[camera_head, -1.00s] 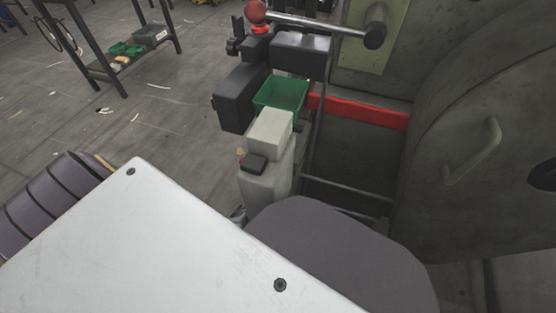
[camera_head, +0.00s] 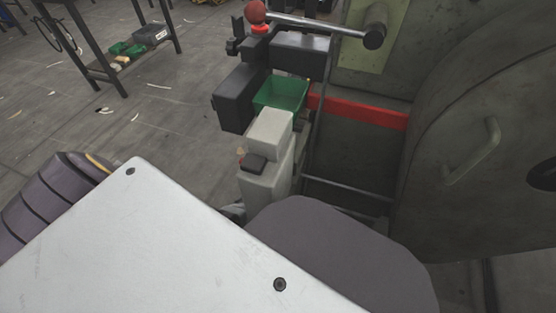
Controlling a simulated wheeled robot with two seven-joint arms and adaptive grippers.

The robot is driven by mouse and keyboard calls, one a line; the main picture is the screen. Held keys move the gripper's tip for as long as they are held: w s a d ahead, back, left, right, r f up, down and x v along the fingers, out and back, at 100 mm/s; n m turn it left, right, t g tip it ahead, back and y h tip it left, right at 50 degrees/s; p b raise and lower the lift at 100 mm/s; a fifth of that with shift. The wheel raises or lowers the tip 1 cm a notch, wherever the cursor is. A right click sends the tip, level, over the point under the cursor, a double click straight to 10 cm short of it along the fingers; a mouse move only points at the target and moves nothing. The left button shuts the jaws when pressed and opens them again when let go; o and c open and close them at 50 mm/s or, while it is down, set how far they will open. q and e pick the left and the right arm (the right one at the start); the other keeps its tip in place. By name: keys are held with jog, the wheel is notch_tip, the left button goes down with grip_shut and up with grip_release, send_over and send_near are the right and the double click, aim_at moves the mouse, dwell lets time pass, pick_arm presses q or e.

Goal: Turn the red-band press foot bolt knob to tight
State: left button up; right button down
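The press (camera_head: 480,95) is a large grey-green machine on the right, with a red band (camera_head: 362,111) across its lower front. No foot bolt knob can be made out in this view. The lower part of the press front is partly hidden behind my own body. Neither gripper shows, and I cannot tell whether they are open or shut.
A green bin (camera_head: 281,95) and dark boxes (camera_head: 239,98) sit beside the press. A lever with a red ball (camera_head: 255,11) sticks out above them. A dark-framed table (camera_head: 108,45) stands at the back left. The floor (camera_head: 165,110) between is mostly clear, with scattered scraps.

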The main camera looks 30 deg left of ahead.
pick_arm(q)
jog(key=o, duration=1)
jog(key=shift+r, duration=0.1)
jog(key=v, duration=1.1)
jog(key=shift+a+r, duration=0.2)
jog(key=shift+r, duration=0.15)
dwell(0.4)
